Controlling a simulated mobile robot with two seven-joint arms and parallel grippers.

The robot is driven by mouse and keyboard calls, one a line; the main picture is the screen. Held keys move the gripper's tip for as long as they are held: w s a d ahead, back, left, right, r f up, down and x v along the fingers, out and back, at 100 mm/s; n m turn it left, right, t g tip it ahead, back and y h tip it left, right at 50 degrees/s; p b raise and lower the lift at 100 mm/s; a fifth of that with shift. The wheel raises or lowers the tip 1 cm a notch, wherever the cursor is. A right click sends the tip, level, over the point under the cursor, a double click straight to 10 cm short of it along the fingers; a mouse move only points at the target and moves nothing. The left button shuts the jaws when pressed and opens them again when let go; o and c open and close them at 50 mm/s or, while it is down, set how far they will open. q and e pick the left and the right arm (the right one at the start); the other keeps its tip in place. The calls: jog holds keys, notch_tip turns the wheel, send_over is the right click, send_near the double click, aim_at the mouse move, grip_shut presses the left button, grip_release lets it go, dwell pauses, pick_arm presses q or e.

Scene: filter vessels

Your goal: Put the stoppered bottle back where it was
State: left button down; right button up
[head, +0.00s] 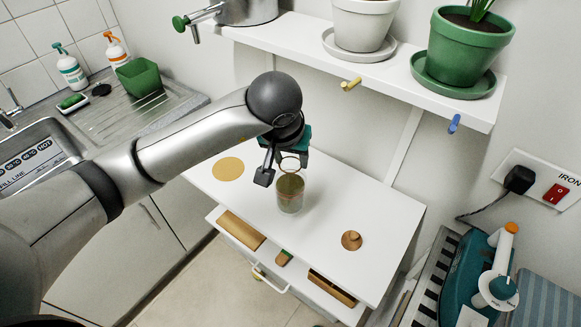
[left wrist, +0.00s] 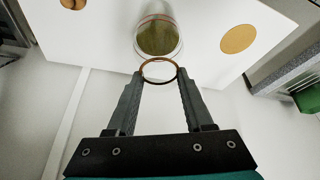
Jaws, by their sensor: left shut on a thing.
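My left gripper (head: 278,166) is above the white table. It is shut on a thin brown ring (left wrist: 158,70), which shows between the fingertips. A clear glass vessel (head: 290,196) with murky green-brown contents is directly below the ring in the head view. It also shows just beyond the fingertips in the left wrist view (left wrist: 158,36). I cannot tell whether the ring is joined to this vessel, or whether the vessel touches the table. I make out no stopper on it. My right gripper is out of view.
A gold disc (head: 228,169) and a copper disc (head: 351,240) lie flat on the white table (head: 385,215). An open drawer (head: 300,292) below holds wooden pieces. A shelf (head: 390,72) with a white pot (head: 360,25) and a green pot (head: 468,45) hangs behind.

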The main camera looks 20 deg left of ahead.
pick_arm(q)
jog(key=shift+f, duration=1.65)
jog(key=shift+c, duration=1.4)
grip_release()
jog(key=shift+f, duration=0.1)
jog(key=v, duration=1.2)
